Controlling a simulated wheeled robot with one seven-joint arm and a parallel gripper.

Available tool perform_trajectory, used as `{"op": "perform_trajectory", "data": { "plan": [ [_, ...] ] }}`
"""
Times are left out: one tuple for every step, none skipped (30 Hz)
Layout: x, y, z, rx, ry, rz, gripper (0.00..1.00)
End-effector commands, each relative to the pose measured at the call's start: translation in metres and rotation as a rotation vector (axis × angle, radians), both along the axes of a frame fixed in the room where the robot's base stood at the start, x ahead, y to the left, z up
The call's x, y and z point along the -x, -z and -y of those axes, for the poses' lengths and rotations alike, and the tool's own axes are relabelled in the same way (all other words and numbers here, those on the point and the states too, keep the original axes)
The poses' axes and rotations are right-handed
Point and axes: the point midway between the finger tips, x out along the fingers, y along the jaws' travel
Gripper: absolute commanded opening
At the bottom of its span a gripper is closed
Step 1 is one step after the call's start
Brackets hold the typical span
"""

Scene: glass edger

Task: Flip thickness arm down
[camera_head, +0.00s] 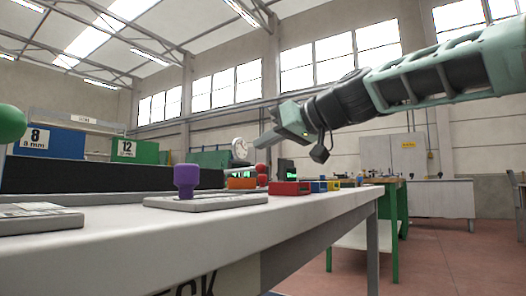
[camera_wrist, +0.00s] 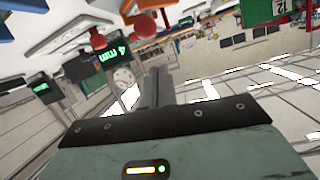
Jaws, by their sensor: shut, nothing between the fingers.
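My gripper (camera_head: 268,139) is shut and empty, raised above the far end of the white bench; its closed fingers show in the wrist view (camera_wrist: 155,88). In the wrist view, a red ball knob (camera_wrist: 146,27) is beyond the fingertips, with another red ball (camera_wrist: 97,40) to its left. Beside them a small dark display (camera_wrist: 113,54) reads "4 mm" in green, tilted in the picture. In the head view, red balls (camera_head: 262,169) show small below my gripper, apart from it. I cannot make out for certain which part is the thickness arm.
The white bench (camera_head: 290,215) carries a purple knob (camera_head: 186,178) on a grey plate, a red box (camera_head: 289,188) and an orange box (camera_head: 242,183). A green ball (camera_head: 10,123) is at the left edge. A green-legged table (camera_head: 390,225) stands behind. Open floor lies to the right.

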Motion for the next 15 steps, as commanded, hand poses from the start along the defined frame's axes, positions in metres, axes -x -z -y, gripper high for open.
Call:
{"op": "perform_trajectory", "data": {
  "plan": [
    [0.001, 0.012, 0.001, 0.001, 0.000, 0.002, 0.00],
    [0.002, 0.014, 0.001, 0.000, -0.001, 0.002, 0.00],
    [0.003, 0.018, 0.002, 0.000, -0.001, 0.002, 0.00],
    [0.003, 0.020, 0.003, 0.000, -0.001, 0.002, 0.00],
    [0.003, 0.023, 0.003, 0.000, -0.001, 0.002, 0.00],
    [0.004, 0.026, 0.004, 0.000, -0.001, 0.002, 0.00],
    [0.004, 0.028, 0.004, 0.000, -0.001, 0.001, 0.00],
    [0.004, 0.030, 0.004, 0.000, -0.001, 0.001, 0.00],
    [0.005, 0.032, 0.005, 0.000, -0.001, 0.002, 0.00],
    [0.005, 0.033, 0.005, 0.000, -0.001, 0.002, 0.00],
    [0.005, 0.035, 0.005, 0.000, -0.001, 0.002, 0.00],
    [0.005, 0.036, 0.006, 0.001, -0.002, 0.001, 0.00],
    [0.005, 0.038, 0.006, 0.002, -0.002, 0.001, 0.00],
    [0.005, 0.039, 0.006, 0.002, -0.002, 0.000, 0.00],
    [0.005, 0.040, 0.005, 0.003, -0.003, -0.001, 0.00]
  ]
}}
